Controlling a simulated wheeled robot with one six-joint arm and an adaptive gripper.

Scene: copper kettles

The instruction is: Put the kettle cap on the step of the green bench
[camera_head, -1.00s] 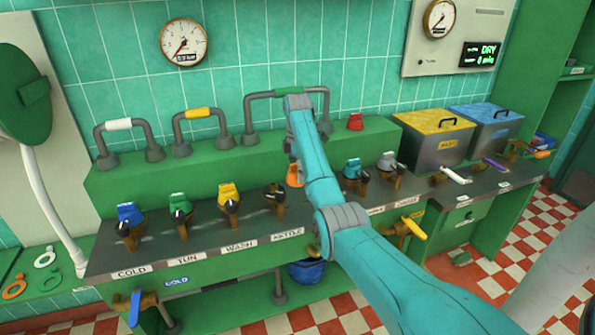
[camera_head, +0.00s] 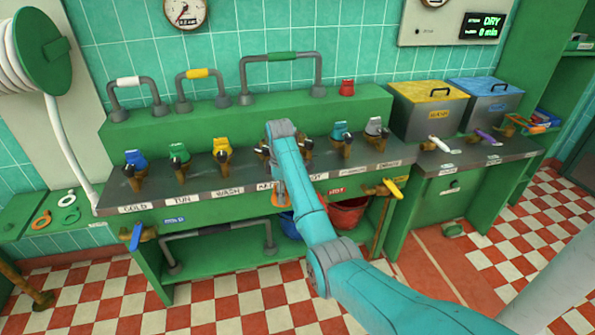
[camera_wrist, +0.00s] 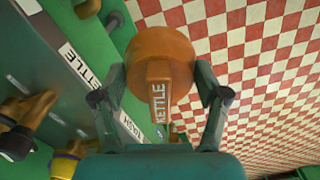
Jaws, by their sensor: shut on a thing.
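The kettle cap (camera_wrist: 160,62) is an orange round cap with a block handle marked KETTLE, seen in the wrist view. My gripper (camera_wrist: 158,88) is shut on it, one finger on each side. In the head view, a sliver of the orange cap (camera_head: 275,200) shows by the bench's front edge, near the KETTLE label; my arm hides most of it and the fingers. The wrist view shows checkered floor beyond the cap. The green bench's raised step (camera_head: 215,118) runs along the wall behind the taps. A red cap (camera_head: 347,88) stands on it.
Pipe handles with white (camera_head: 128,82), yellow (camera_head: 197,73) and green (camera_head: 282,56) grips rise from the step. A row of coloured taps, including a yellow tap (camera_head: 222,147), lines the counter. A yellow-lidded bin (camera_head: 428,108) stands right. A red bucket (camera_head: 347,214) is below.

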